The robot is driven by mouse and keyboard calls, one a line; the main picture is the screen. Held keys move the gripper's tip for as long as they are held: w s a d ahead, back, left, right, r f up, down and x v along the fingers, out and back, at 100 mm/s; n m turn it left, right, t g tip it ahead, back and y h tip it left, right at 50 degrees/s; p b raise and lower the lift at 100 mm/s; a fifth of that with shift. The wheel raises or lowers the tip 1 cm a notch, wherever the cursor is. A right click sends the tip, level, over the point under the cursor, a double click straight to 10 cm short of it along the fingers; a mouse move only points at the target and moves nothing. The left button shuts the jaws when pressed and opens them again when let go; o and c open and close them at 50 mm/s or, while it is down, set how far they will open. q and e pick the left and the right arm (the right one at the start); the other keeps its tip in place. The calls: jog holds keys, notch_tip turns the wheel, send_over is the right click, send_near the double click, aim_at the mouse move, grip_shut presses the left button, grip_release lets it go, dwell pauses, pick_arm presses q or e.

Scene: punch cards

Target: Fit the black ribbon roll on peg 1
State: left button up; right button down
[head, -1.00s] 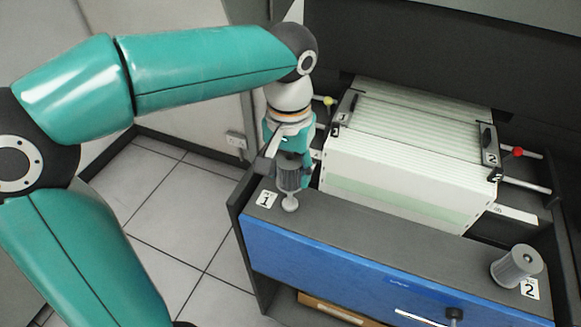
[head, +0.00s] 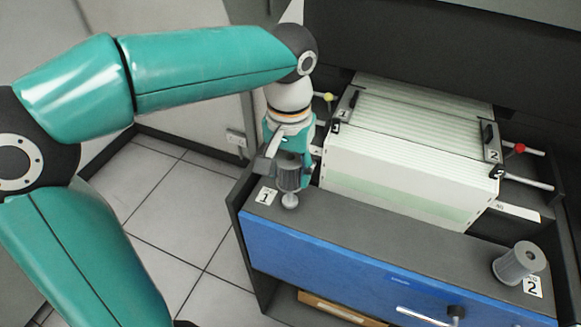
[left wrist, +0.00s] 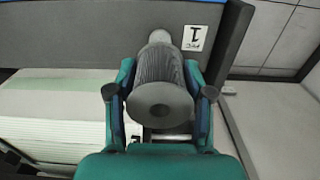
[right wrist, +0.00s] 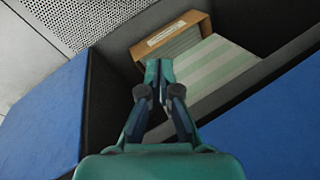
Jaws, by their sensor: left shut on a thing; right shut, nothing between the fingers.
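The black ribbon roll (head: 291,177) is a dark ribbed cylinder in my left gripper (head: 287,165), which is shut on it just above peg 1 (head: 290,201). Peg 1's pale lower part shows below the roll, beside the "1" label (head: 266,196). In the left wrist view, the roll (left wrist: 160,88) sits between the left fingers (left wrist: 161,95), roughly in line with the peg (left wrist: 160,37). The roll hides the peg's upper part, so I cannot tell whether the peg's tip is inside it. My right gripper (right wrist: 160,82) is shut and empty.
A grey roll (head: 518,263) stands at the right, beside the "2" label (head: 532,286). A card stack (head: 400,170) with side rods lies behind the dark ledge. Below the blue front (head: 320,262) is a cardboard box (head: 340,308), seen with striped paper in the right wrist view (right wrist: 205,65).

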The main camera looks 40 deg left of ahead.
aim_at(289, 201)
pick_arm(q)
jog(key=shift+f+b, duration=2.25)
jog(key=shift+f, duration=0.75)
dwell(0.9)
jog(key=o, duration=1.3)
jog(key=shift+r, duration=0.1)
notch_tip(289, 201, up, 12)
jog(key=shift+f, duration=0.25)
jog(key=shift+r, duration=0.2)
